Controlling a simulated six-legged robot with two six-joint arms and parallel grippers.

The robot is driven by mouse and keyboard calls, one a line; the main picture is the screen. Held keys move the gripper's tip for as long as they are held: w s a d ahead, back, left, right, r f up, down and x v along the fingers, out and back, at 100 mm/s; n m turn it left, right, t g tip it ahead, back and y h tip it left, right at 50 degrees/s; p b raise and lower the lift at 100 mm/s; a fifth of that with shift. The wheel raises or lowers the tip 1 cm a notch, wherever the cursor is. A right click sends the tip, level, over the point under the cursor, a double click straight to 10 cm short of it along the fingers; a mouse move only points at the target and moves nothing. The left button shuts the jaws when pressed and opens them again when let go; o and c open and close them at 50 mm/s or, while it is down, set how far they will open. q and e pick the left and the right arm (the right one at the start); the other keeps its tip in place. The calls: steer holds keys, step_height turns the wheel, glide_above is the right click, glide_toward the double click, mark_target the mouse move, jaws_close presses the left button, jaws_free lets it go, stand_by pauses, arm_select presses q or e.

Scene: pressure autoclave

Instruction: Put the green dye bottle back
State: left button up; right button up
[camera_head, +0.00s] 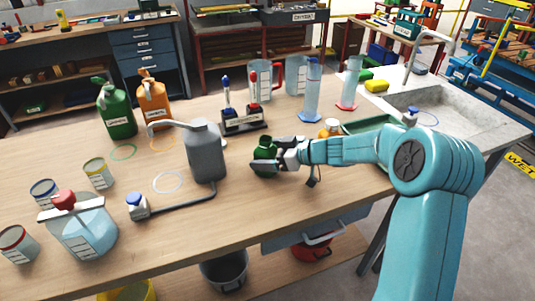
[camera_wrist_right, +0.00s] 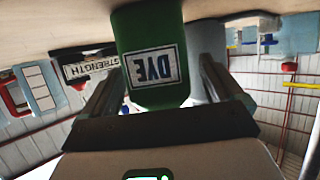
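The green dye bottle (camera_head: 265,146) stands upright, or almost so, on the bench right of the grey jug. In the right wrist view the bottle (camera_wrist_right: 150,35) fills the space between my two fingers, with its "DYE" label upside down. My right gripper (camera_head: 266,165) is at the bottle, one finger crossing its front in the head view. The fingers lie on both sides of it in the wrist view (camera_wrist_right: 158,75); whether they press on it is unclear. I cannot tell whether its base touches the bench. My left gripper is not in view.
The grey jug (camera_head: 206,150) with a long spout stands left of the bottle. A labelled rack (camera_head: 243,121) and measuring cylinders (camera_head: 311,95) stand behind. An orange-capped bottle (camera_head: 331,127) stands near my right wrist. Coloured rings (camera_head: 168,182) lie on the bench; its front edge is near.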

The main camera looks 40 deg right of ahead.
steer(key=shift+r, duration=0.15)
steer(key=shift+s+d, duration=0.2)
steer(key=shift+d, duration=0.05)
steer(key=b+v, duration=0.1)
steer(key=v, duration=1)
steer(key=shift+s+r, duration=0.1)
steer(key=shift+s, duration=0.05)
